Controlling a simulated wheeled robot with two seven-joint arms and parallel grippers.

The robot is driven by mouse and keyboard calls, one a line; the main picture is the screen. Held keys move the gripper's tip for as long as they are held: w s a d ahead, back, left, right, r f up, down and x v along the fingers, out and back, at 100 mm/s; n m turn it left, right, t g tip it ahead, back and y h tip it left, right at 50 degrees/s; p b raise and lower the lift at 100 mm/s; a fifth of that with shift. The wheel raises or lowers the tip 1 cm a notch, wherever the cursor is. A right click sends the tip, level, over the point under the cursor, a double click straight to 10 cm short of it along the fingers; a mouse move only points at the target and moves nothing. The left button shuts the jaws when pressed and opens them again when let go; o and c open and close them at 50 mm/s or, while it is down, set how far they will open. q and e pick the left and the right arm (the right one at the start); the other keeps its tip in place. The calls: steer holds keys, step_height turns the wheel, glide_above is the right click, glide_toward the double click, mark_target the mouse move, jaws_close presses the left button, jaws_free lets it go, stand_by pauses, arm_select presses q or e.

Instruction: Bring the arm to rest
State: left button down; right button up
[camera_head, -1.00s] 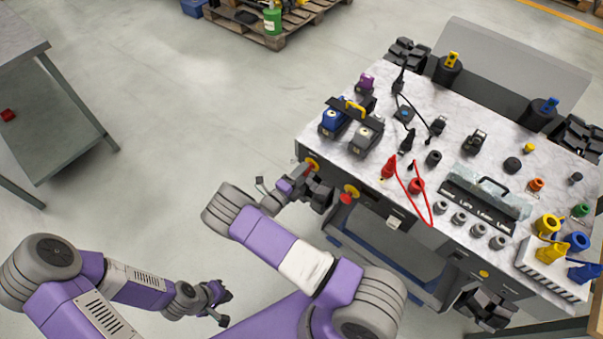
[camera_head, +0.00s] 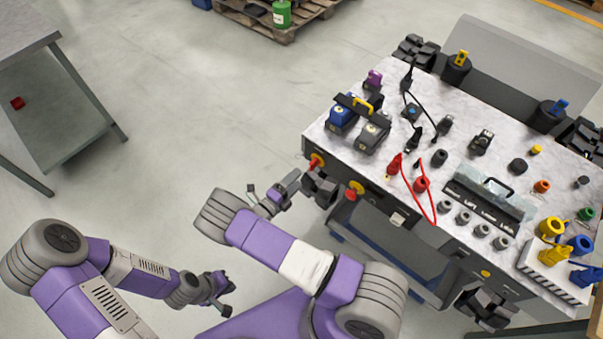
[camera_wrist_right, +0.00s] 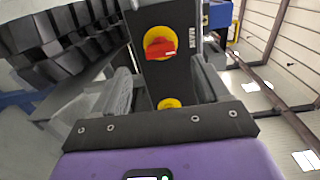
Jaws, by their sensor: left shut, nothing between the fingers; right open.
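My right gripper (camera_head: 274,188) is open and empty beside the tracked carrier's near left side, apart from it in the head view. In the right wrist view its two fingers (camera_wrist_right: 163,88) stand apart, with a red rotary switch on a yellow disc (camera_wrist_right: 160,45) on a dark panel ahead of them. My left gripper (camera_head: 226,296) is shut and empty, low over the floor at the bottom, well away from the carrier. The carrier (camera_head: 460,110) has a marbled top. Its near side bears red-and-yellow switches (camera_head: 317,161).
The top carries blue and grey blocks (camera_head: 343,117), a red cable (camera_head: 412,185), a grey rack (camera_head: 490,200) and several coloured connectors. A black track (camera_head: 320,188) juts out near my right gripper. A grey table (camera_head: 85,95) stands at left. Open floor lies between.

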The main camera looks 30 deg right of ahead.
steer(key=shift+s+a, duration=0.15)
steer(key=shift+a, duration=0.2)
stand_by(0.3)
